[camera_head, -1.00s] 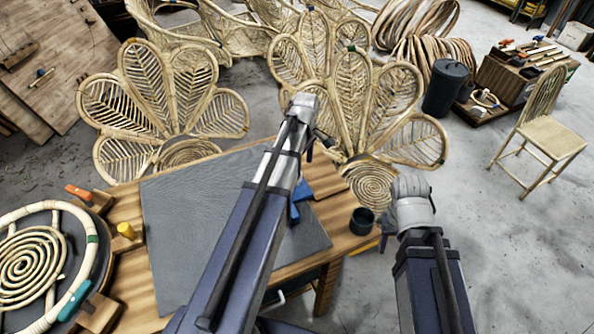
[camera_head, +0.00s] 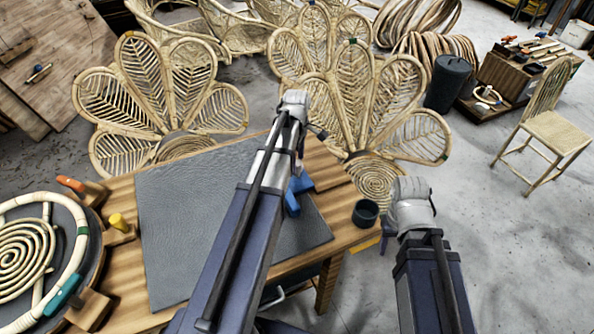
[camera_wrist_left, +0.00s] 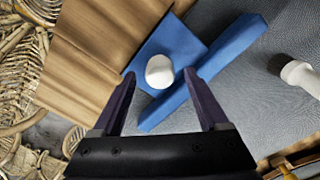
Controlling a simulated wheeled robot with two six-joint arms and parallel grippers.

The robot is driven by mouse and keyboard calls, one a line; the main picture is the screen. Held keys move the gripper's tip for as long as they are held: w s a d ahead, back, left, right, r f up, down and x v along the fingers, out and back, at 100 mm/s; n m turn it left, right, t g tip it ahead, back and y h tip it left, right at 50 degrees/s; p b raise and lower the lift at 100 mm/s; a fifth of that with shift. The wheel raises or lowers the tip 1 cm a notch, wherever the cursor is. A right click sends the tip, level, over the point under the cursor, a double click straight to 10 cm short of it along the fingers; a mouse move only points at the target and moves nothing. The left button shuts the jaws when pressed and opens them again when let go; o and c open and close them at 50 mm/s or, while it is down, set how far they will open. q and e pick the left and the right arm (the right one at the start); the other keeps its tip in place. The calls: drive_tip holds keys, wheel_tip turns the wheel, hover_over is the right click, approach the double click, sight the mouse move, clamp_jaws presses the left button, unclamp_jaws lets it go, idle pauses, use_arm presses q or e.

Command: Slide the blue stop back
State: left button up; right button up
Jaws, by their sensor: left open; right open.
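The blue stop (camera_head: 293,203) lies at the right part of the bench, partly hidden by my left arm in the head view. In the left wrist view it is a blue block (camera_wrist_left: 163,107) with a long blue bar and a white round knob (camera_wrist_left: 159,71). It lies against a wooden piece (camera_wrist_left: 95,50). My left gripper (camera_wrist_left: 158,74) is open, its two purple fingers on either side of the knob, with gaps. Whether the fingers touch the blue block is unclear. My right gripper (camera_head: 386,242) is mostly hidden behind its wrist, off the bench's right side.
A dark grey mat (camera_head: 190,215) covers the bench middle. A dark cup (camera_head: 365,213) stands near the bench's right edge. A round jig with a rattan coil (camera_head: 25,250) is at the left. Rattan chair backs (camera_head: 160,95) stand behind the bench.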

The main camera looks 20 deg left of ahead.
use_arm(q)
wheel_tip(320, 180, down, 2)
drive_tip(key=shift+f+b, duration=0.15)
drive_tip(key=shift+b, duration=0.55)
clamp_jaws()
idle(0.9)
